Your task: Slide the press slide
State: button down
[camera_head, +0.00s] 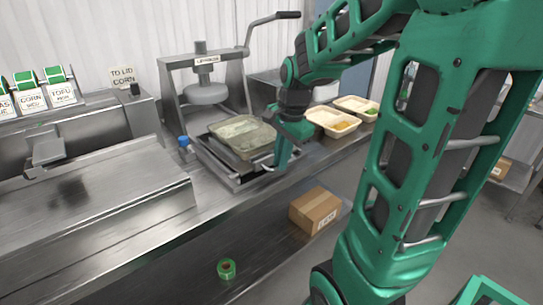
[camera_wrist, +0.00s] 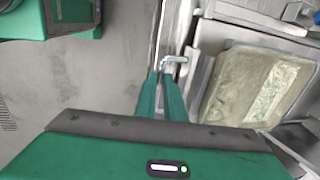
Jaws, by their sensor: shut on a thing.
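The press slide (camera_head: 213,153) is a grey metal tray at the foot of the lidding press (camera_head: 206,92), extending in front of it. A lidded, cloudy see-through container (camera_head: 244,136) sits on the slide, and its top also shows in the wrist view (camera_wrist: 258,88). My gripper (camera_head: 274,166) is at the slide's front right, pointing down. In the wrist view my gripper (camera_wrist: 167,80) has its green fingers closed together on the small metal slide handle (camera_wrist: 174,61). The fingers hide part of the handle.
Two food trays (camera_head: 332,121) stand on the counter right of the press. A cardboard box (camera_head: 315,210) and a green tape roll (camera_head: 227,268) lie on the lower shelf. A blue-capped item (camera_head: 184,143) stands left of the slide. The press lever (camera_head: 273,18) sticks out above.

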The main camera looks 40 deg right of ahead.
jog(key=shift+s+d, duration=0.1)
jog(key=shift+s, duration=0.3)
jog(key=c, duration=1.8)
grip_release()
jog(key=shift+s+r, duration=0.1)
jog(key=shift+c, duration=0.2)
notch_tip(320, 180, up, 10)
jog(key=s, duration=0.2)
jog(key=shift+r, duration=0.25)
